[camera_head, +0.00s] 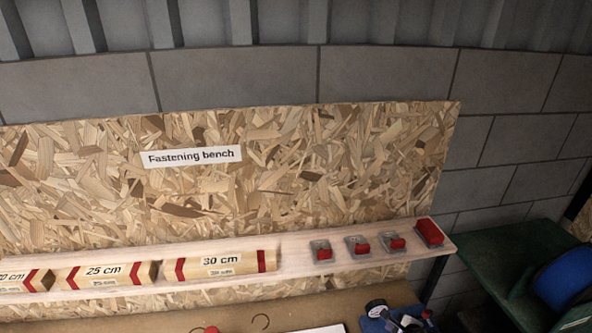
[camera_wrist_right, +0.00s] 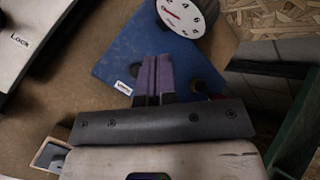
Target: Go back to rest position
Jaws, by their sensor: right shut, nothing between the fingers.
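My right gripper (camera_wrist_right: 157,62) shows in the wrist view. Its two purple-grey fingers are together with nothing between them. They are over a blue plate (camera_wrist_right: 112,62), which has a white dial (camera_wrist_right: 186,14) at its far end. I cannot tell whether the fingers touch the plate. In the head view a blue item with dark round parts (camera_head: 376,318) is cut by the bottom edge, and I cannot make out the gripper clearly there. My left gripper is in neither view.
A green surface with a blue round object (camera_head: 565,278) stands at right. A pale Lock-labelled piece (camera_wrist_right: 28,42) lies left in the wrist view.

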